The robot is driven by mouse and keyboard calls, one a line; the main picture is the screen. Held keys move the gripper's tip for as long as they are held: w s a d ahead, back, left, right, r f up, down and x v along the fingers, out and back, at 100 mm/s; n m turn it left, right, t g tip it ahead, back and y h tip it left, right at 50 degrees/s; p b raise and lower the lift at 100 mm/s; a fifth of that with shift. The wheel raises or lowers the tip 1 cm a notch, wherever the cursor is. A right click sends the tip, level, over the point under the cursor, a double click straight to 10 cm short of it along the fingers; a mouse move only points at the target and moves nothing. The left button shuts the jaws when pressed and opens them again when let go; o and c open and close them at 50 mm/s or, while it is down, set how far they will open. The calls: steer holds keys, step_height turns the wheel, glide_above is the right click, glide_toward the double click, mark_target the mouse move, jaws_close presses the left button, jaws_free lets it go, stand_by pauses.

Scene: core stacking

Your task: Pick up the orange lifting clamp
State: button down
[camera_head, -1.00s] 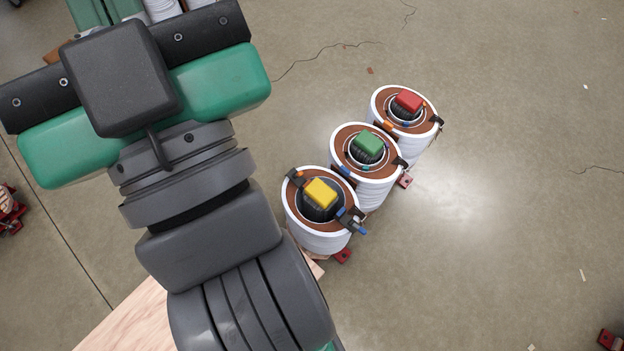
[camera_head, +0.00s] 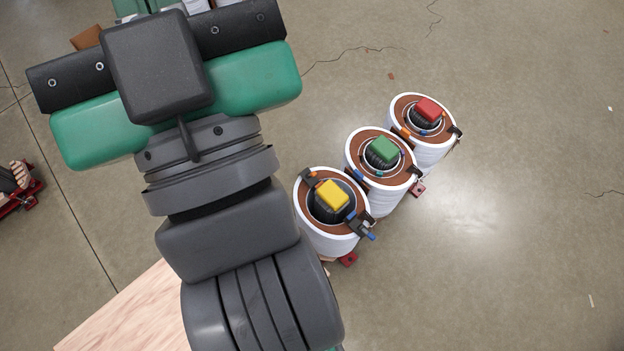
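My gripper (camera_head: 165,85) is at the upper left, seen from behind as a black box in front of dark and green bars. Its fingertips are hidden, so I cannot tell whether it is open or holds anything. I cannot make out a separate orange lifting clamp with certainty. Small orange parts show on the rim of the coil with the yellow block (camera_head: 332,195) and on the rim of the coil with the red block (camera_head: 428,109). My gripper is left of these coils and apart from them in the picture.
Three white cores stand in a diagonal row; the middle one has a green block (camera_head: 382,151). Small red supports (camera_head: 347,259) show at their bases. A light wooden board (camera_head: 125,315) lies at lower left. A red item (camera_head: 20,195) is at the left edge. Floor right is mostly clear.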

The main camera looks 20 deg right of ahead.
stand_by(0.3)
steer(key=c, duration=0.6)
jaws_free()
steer(key=shift+c, duration=0.2)
